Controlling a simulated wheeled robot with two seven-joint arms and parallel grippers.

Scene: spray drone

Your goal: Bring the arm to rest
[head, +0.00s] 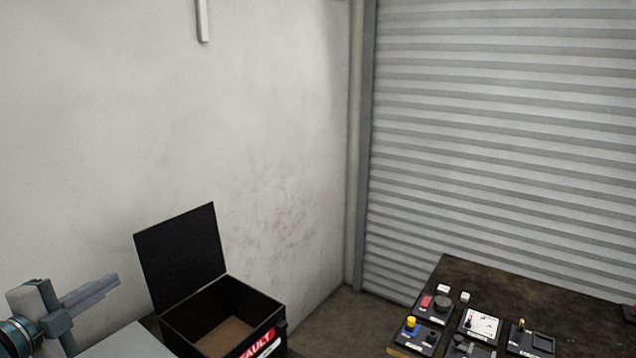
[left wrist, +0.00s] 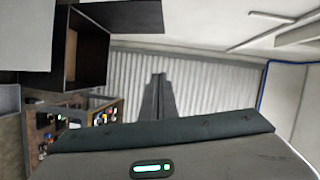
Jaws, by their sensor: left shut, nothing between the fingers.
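My left gripper (head: 113,281) is at the lower left of the head view, its fingers pointing right. Its fingers are shut together with nothing between them. In the left wrist view the two dark fingers (left wrist: 158,82) show side by side, near the middle, in front of the ribbed shutter. In the head view the gripper is left of an open black box (head: 182,322) and appears apart from it. My right gripper is in neither view.
The black box has its lid (head: 182,255) raised and a red label (head: 257,344) in front. A dark table (head: 545,292) at the lower right carries several small devices, one with a yellow knob (head: 411,323). A ribbed shutter (head: 500,140) and a pale wall (head: 110,120) stand behind.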

